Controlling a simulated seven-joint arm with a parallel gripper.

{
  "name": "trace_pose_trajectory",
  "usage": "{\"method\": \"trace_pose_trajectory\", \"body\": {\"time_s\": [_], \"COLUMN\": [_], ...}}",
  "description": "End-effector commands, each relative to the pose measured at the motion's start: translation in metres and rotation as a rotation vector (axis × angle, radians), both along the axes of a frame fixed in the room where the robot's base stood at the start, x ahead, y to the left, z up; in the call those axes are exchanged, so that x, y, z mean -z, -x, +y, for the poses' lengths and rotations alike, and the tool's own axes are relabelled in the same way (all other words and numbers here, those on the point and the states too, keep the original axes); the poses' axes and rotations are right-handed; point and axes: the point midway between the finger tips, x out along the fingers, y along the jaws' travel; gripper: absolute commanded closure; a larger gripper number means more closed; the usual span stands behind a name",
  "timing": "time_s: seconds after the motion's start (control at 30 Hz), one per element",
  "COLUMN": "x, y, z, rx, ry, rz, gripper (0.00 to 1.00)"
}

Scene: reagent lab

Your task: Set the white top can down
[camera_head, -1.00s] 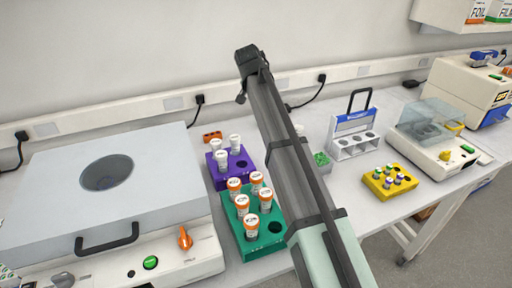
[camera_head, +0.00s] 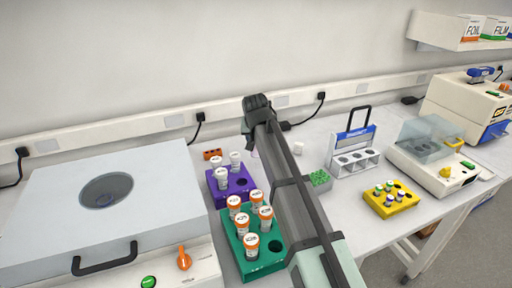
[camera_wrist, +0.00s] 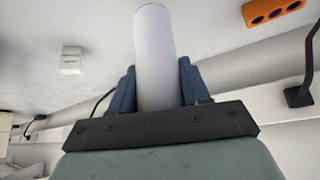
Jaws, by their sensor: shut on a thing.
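My gripper (camera_wrist: 156,88) is shut on a plain, whitish can (camera_wrist: 154,50) in the wrist view. The can stands out between the two dark blue fingers, and no label shows on it. In the head view my arm hides most of the gripper; only a small pale bit shows below the arm's far end, right of the purple rack. The purple rack (camera_head: 243,187) holds white-topped cans (camera_head: 222,178) at its left and back, with empty holes at its right and front. I cannot tell the held can's height above the bench.
A green rack (camera_head: 268,264) with several orange-topped cans stands in front of the purple rack. An orange block (camera_head: 212,154) lies behind it. A large lidded machine (camera_head: 60,210) is at left. A white rack (camera_head: 362,162) and yellow rack (camera_head: 384,208) stand right of my arm.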

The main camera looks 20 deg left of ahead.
Motion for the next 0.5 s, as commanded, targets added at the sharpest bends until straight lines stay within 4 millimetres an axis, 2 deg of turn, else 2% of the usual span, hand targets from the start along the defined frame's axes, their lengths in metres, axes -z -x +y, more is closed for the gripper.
{"method": "trace_pose_trajectory", "body": {"time_s": [0.37,0.5], "x": [0.037,0.040], "y": [0.000,0.000], "z": [0.000,0.000], "rx": [0.001,0.001], "ry": [0.001,-0.001], "rz": [0.001,-0.001], "gripper": [0.89,0.89]}}
